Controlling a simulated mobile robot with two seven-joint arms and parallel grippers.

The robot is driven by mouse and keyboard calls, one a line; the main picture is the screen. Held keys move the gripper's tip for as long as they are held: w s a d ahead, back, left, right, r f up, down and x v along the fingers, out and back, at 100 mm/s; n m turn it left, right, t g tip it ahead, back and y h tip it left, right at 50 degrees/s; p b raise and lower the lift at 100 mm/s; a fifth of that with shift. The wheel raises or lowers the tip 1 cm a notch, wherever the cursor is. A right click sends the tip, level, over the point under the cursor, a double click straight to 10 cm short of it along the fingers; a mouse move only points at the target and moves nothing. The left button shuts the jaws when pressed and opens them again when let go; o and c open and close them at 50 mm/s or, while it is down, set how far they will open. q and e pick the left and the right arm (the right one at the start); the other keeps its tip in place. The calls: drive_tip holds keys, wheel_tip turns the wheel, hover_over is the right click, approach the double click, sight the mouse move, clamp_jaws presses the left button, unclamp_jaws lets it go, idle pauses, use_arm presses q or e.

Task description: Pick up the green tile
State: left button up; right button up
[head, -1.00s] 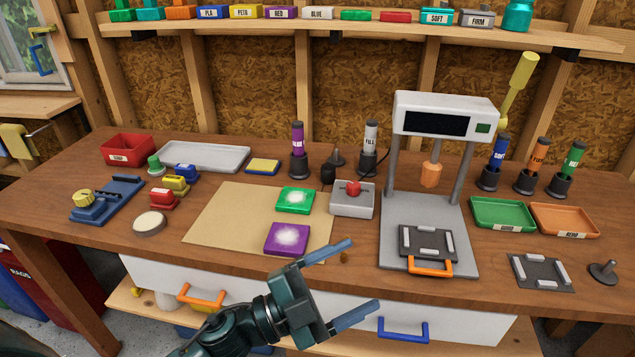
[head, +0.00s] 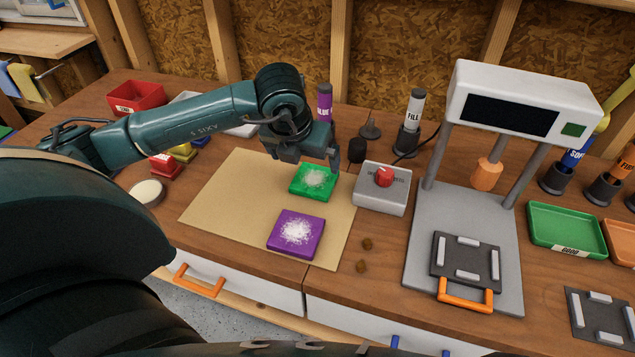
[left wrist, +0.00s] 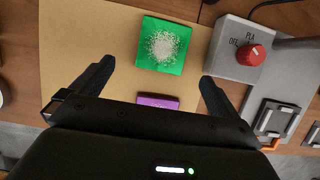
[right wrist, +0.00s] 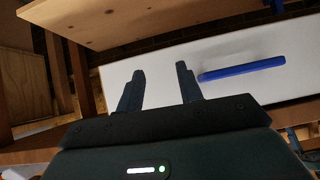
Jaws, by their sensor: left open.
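The green tile (head: 313,182), with a pale speckled patch on top, lies flat on the tan mat (head: 222,205). My left gripper (head: 310,158) is above and just behind it, open and empty. In the left wrist view, the green tile (left wrist: 163,45) lies beyond the spread fingertips (left wrist: 155,75), roughly centred between them and apart from both. My right gripper (right wrist: 160,80) shows only in its own wrist view, with its fingers apart and nothing between them, facing a white drawer front.
A purple tile (head: 296,234) lies in front of the green one. A grey box with a red knob (head: 383,188) stands close to its right. The grey press (head: 465,225) is farther right. A blue handle (right wrist: 241,68) is before my right gripper.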

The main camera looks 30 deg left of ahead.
sight(314, 180)
use_arm(q)
drive_tip(key=b+x, duration=0.1)
drive_tip(key=x, duration=0.2)
drive_tip(key=shift+f, duration=0.15)
drive_tip(key=shift+w+f, duration=0.15)
drive_tip(key=shift+f, duration=0.1)
drive_tip(key=x, duration=0.1)
drive_tip(key=b+x, duration=0.1)
drive_tip(key=x, duration=0.1)
drive_tip(key=b+x, duration=0.1)
drive_tip(key=x, duration=0.1)
drive_tip(key=shift+d, duration=0.3)
drive_tip(key=shift+w+f, duration=0.15)
use_arm(e)
drive_tip(key=shift+w+a+r+n+t+y, duration=0.15)
drive_tip(key=shift+w+a+t+y, duration=0.15)
drive_tip(key=shift+a, duration=0.15)
drive_tip(key=shift+w+a+n+t+y, duration=0.2)
drive_tip(key=shift+w+a, duration=0.1)
drive_tip(key=shift+a, duration=0.15)
use_arm(q)
drive_tip(key=shift+c, duration=0.2)
drive_tip(key=c, duration=0.9)
